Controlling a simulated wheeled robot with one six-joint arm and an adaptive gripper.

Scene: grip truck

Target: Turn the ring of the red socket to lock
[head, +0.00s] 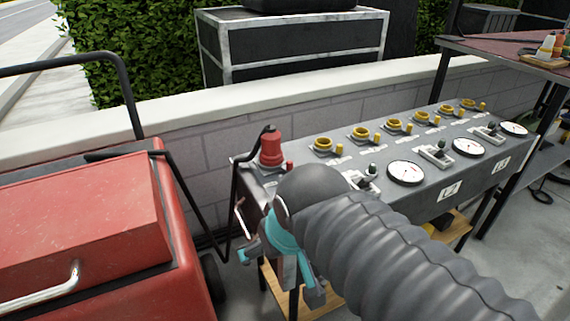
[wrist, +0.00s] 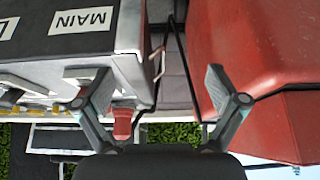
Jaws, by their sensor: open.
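The red socket (head: 271,150) stands at the left end of the grey panel's top. A red plug-like body with a black cable at its top sits upright on it. I cannot tell the ring apart from this body or see how far it is turned. A small red peg (head: 290,166) is beside it. The red body also shows in the wrist view (wrist: 122,124), partly hidden behind my gripper. My gripper (head: 281,273) is in front of the panel's left end, nearer the camera and lower than the red socket. Its fingers are wide apart in the wrist view (wrist: 150,88), with nothing between them held.
The grey panel (head: 440,185) also carries several yellow sockets (head: 361,134), lever switches and white gauges (head: 405,173). A red machine (head: 85,235) with a black bar stands at the left. The black cable (head: 236,185) hangs in the gap between. A low wall (head: 190,150) runs behind.

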